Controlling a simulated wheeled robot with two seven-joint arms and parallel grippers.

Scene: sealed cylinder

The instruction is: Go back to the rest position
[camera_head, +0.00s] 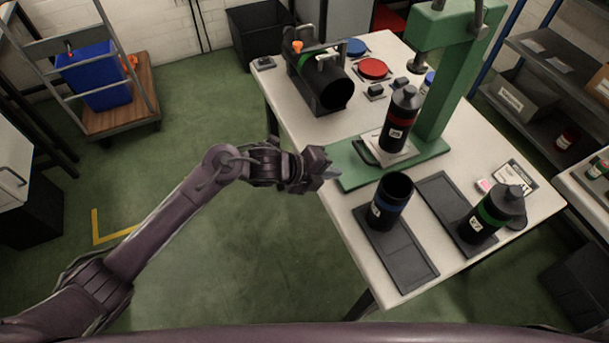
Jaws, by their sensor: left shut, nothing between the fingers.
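My left arm reaches in from the lower left. Its gripper (328,172) is shut and empty at the left edge of the white table (296,113), beside the green press base (349,166). A black bottle with a red band (399,120) stands upright on the press base. An open black cylinder with a blue band (389,203) stands on a dark tray (405,267). A capped black bottle with a green band (491,214) stands on a second dark tray (440,193). My right gripper is not in view.
A large black cylinder (323,82) lies in a holder at the table's back left. Red (373,68) and blue (356,46) discs are near it. The green press column (449,80) rises high. A cart with a blue bin (97,77) stands back left. The green floor left of the table is clear.

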